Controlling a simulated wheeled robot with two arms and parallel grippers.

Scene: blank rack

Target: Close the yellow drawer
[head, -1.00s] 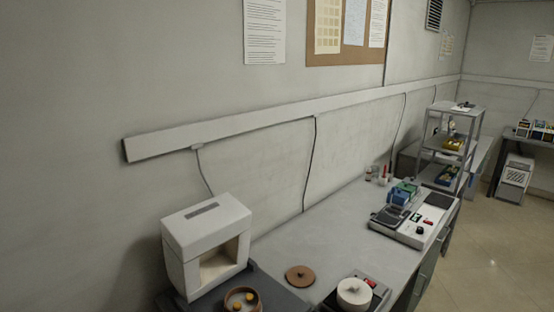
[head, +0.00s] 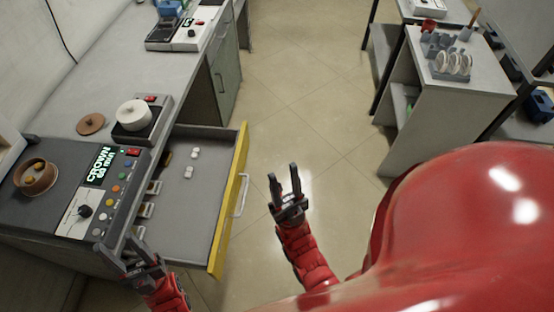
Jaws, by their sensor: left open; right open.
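The yellow drawer (head: 230,200) stands pulled out from under the left workbench. Its yellow front faces right and carries a pale handle (head: 241,195). Small white pieces (head: 189,172) lie in its grey interior. My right gripper (head: 284,178) is open and empty, pointing away from me over the floor, to the right of the drawer front and apart from it in the picture. My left gripper (head: 123,248) is open at the near left, by the near side of the drawer and the control panel's edge. Whether it touches either is unclear.
A control panel (head: 100,195) and a brown dish (head: 36,177) sit on the workbench (head: 100,75). A white round device (head: 134,115) stands behind them. A grey cabinet (head: 440,110) with a rack of white discs is at the right. The floor (head: 300,100) between is clear.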

